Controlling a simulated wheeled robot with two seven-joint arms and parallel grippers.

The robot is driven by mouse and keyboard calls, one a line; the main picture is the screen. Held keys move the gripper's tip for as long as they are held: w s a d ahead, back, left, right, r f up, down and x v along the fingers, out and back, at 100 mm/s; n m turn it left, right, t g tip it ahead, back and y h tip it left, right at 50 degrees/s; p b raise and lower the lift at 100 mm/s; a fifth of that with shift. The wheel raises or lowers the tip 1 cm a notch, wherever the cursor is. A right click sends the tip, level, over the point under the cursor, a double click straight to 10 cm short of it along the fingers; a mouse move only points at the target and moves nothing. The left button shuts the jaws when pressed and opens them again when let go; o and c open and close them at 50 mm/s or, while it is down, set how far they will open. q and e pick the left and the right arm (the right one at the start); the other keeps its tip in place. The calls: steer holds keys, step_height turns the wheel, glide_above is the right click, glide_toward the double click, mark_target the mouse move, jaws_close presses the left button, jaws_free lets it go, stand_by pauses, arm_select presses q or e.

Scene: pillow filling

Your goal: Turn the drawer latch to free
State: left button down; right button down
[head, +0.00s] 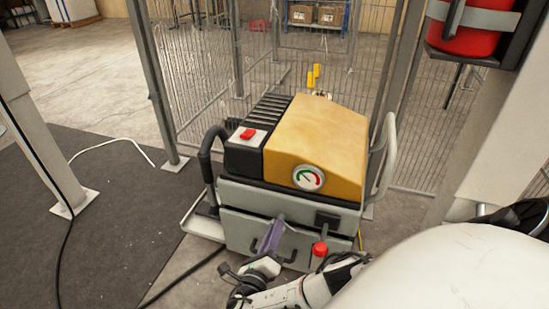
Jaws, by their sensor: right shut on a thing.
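The machine (318,130) has a yellow hood and a grey lower front with a drawer (240,226). A red knob (319,249) on a dark stem, seemingly the drawer latch, sits on the drawer front at the right, below a black block (327,219). My right gripper (266,258) is low at the drawer front, left of the red knob and apart from it. It appears shut on a purple-grey piece (273,234) that slants up across the front. Dark handle ends show on either side; the grip itself is partly hidden. My left gripper is out of view.
Wire fencing (330,60) stands behind.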

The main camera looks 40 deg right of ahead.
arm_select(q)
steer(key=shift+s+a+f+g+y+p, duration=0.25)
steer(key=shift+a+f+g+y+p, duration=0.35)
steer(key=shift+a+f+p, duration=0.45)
arm_select(e)
steer(key=n, duration=0.7)
steer(key=shift+f, duration=0.1)
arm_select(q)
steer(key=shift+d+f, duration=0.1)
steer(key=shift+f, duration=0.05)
arm_select(e)
steer(key=shift+n, duration=0.4)
steer(key=c, duration=1.8)
jaws_free()
steer(key=shift+w, duration=0.1)
steer(key=shift+o, duration=0.2)
